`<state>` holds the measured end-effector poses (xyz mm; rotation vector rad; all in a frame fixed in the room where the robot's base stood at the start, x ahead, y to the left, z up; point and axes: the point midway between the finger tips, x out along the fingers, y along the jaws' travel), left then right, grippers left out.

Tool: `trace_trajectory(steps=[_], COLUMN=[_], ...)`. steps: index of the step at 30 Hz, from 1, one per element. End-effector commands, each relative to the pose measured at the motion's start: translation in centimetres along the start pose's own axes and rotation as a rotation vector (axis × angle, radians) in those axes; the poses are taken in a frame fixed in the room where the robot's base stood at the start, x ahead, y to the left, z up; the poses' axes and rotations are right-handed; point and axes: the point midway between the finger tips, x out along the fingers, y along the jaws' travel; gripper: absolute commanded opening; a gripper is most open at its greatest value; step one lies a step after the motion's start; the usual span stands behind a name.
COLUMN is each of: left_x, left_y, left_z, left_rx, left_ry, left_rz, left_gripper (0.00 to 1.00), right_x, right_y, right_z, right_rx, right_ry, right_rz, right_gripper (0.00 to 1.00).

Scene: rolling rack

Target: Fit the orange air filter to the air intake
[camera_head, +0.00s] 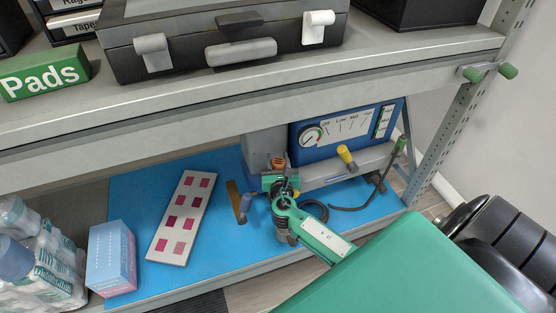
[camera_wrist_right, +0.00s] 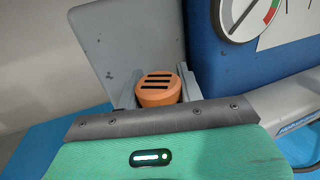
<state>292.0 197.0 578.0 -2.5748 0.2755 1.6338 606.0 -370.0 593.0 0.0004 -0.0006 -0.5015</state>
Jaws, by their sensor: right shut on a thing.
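The orange air filter (camera_wrist_right: 158,90) is a short round cap with dark slots on top. It sits between the fingers of my right gripper (camera_head: 281,178) in the right wrist view, and the gripper is shut on it. In the head view only a small bit of the filter (camera_head: 278,162) shows past the gripper, in front of the grey upright part (camera_head: 263,143) of the blue machine (camera_head: 345,130). The air intake is not clearly seen; whether the filter touches or sits on it I cannot tell. My left gripper is not in view.
The upper shelf (camera_head: 180,108) runs above my right arm, with a dark case (camera_head: 220,40) on it. On the blue mat (camera_head: 140,190) lie a card with coloured squares (camera_head: 181,220) and a blue-pink box (camera_head: 112,258). Bottles (camera_head: 35,255) stand at left. A hose (camera_head: 375,195) lies at right.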

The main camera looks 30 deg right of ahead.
Motion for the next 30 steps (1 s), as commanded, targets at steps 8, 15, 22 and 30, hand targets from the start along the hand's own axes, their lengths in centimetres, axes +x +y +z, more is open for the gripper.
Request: trace_trajectory(steps=[8, 15, 22, 30], left_x=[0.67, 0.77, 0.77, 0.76], left_y=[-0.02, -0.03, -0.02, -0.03], left_z=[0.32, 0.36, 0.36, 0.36], left_rx=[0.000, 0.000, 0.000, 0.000], left_ry=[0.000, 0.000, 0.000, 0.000], left_rz=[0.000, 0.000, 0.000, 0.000], left_gripper=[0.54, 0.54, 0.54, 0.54], right_x=[0.01, -0.01, -0.03, -0.01], right_y=[0.01, 0.01, 0.00, 0.00], right_z=[-0.95, -1.18, -1.23, -1.19], right_rx=[-0.001, -0.001, -0.001, 0.000], right_ry=[0.000, 0.000, 0.001, 0.001], right_rz=[0.000, 0.000, 0.000, 0.000], right_gripper=[0.14, 0.14, 0.55, 0.63])
